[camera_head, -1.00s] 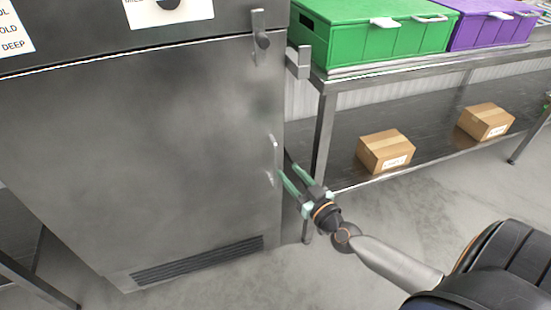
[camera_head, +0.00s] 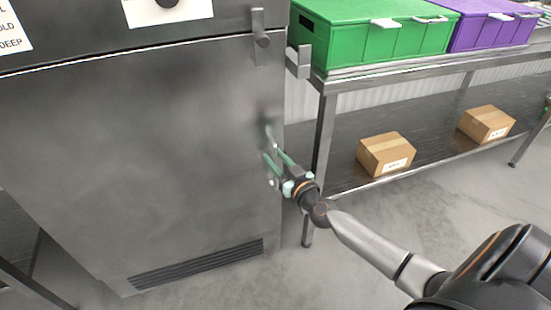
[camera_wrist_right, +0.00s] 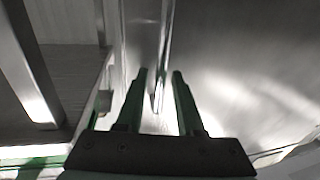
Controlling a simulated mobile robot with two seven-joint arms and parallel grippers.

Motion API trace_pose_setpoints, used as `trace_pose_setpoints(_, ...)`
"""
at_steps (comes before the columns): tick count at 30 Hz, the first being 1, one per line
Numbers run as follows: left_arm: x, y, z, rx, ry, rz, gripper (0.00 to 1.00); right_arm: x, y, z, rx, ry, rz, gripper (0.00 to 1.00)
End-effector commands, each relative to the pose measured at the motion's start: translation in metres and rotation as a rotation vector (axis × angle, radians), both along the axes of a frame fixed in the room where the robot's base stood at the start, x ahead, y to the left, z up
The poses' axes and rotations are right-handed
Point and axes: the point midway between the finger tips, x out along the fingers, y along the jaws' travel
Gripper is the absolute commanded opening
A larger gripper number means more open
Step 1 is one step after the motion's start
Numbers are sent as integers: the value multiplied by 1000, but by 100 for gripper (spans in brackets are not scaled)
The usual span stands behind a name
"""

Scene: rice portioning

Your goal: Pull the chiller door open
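The chiller door (camera_head: 150,150) is a grey steel panel and looks closed in the head view. Its vertical bar handle (camera_head: 275,143) is near the door's right edge, partly covered by my fingers. My right gripper (camera_head: 267,143) has its green fingers at the handle, pointing at the door. In the right wrist view, the open fingers of my right gripper (camera_wrist_right: 159,73) are either side of the narrow upright handle (camera_wrist_right: 160,92), with gaps showing. I cannot tell whether either finger touches it. My left gripper is in neither view.
A steel table (camera_head: 420,75) stands right of the chiller, carrying a green crate (camera_head: 375,38) and a purple crate (camera_head: 490,30). Cardboard boxes (camera_head: 385,154) sit on its lower shelf. The floor in front is clear.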

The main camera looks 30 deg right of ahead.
Motion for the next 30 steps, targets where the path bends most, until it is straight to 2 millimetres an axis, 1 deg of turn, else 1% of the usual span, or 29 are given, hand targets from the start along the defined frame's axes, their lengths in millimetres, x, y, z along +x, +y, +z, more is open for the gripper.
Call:
trace_pose_setpoints(1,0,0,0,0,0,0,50,0,0,0,0,0,0,30)
trace_pose_setpoints(9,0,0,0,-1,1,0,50,0,0,0,0,0,0,0)
trace_pose_setpoints(30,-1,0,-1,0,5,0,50,0,0,0,0,0,0,0)
